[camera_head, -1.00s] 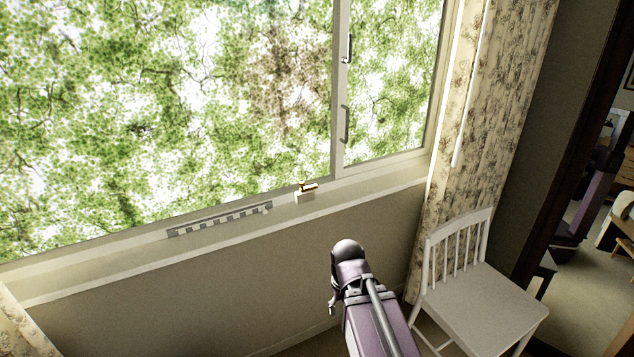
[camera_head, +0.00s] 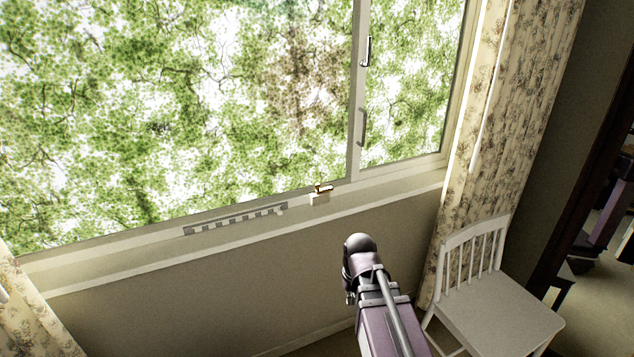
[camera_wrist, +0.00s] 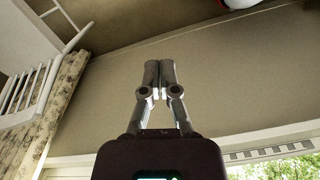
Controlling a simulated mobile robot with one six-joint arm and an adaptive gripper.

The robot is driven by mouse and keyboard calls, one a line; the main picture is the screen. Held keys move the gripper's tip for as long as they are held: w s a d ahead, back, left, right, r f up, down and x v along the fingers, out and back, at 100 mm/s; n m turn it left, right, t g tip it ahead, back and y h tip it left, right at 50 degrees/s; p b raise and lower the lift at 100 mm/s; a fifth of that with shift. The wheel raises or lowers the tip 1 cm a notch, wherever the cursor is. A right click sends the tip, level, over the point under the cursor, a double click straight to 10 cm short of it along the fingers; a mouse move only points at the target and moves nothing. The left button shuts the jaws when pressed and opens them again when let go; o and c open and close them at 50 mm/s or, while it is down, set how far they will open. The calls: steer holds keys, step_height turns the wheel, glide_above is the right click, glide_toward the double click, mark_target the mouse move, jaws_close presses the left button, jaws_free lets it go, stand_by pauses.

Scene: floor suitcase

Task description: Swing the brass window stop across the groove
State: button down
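The brass window stop (camera_head: 323,188) is a small brass-coloured piece on top of a pale block (camera_head: 319,199) on the window sill, just left of the foot of the window's upright frame bar. The groove is too small to make out along the sill. My gripper (camera_wrist: 160,66) shows in the wrist view with its two fingers together and nothing visible between them. In the head view it is mostly hidden by my wrist, in front of and below the sill, well apart from the stop. The stop is not seen in the wrist view.
A grey slotted strip (camera_head: 236,218) lies on the sill (camera_head: 130,269) left of the stop. A white chair (camera_head: 497,305) stands to the right, near my arm. A patterned curtain (camera_head: 500,130) hangs at the right. The space between my arm and the sill looks clear.

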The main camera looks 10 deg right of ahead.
steer(key=w+a+r+n+t+y+p, duration=0.1)
steer(key=w+r+t+p, duration=0.15)
steer(key=w, duration=0.95)
steer(key=w+r+n+t+y+p, duration=0.1)
steer(key=w+r+n+p, duration=0.15)
steer(key=w, duration=0.95)
step_height(320, 180, up, 8)
steer(key=n+t+y+p, duration=0.1)
steer(key=t+p, duration=0.2)
glide_above(315, 192)
steer(key=s+d, duration=0.3)
steer(key=s, duration=0.2)
steer(key=shift+w+d+f, duration=0.15)
steer(key=shift+w+f, duration=0.05)
steer(key=shift+w, duration=0.05)
steer(key=shift+f, duration=0.1)
steer(key=shift+b+x, duration=3.85)
steer(key=shift+x, duration=1.1)
steer(key=shift+a+n, duration=0.25)
steer(key=shift+n, duration=0.1)
steer(key=shift+s+d+n+y, duration=0.15)
steer(key=shift+n+y, duration=0.25)
steer(key=shift+y, duration=0.1)
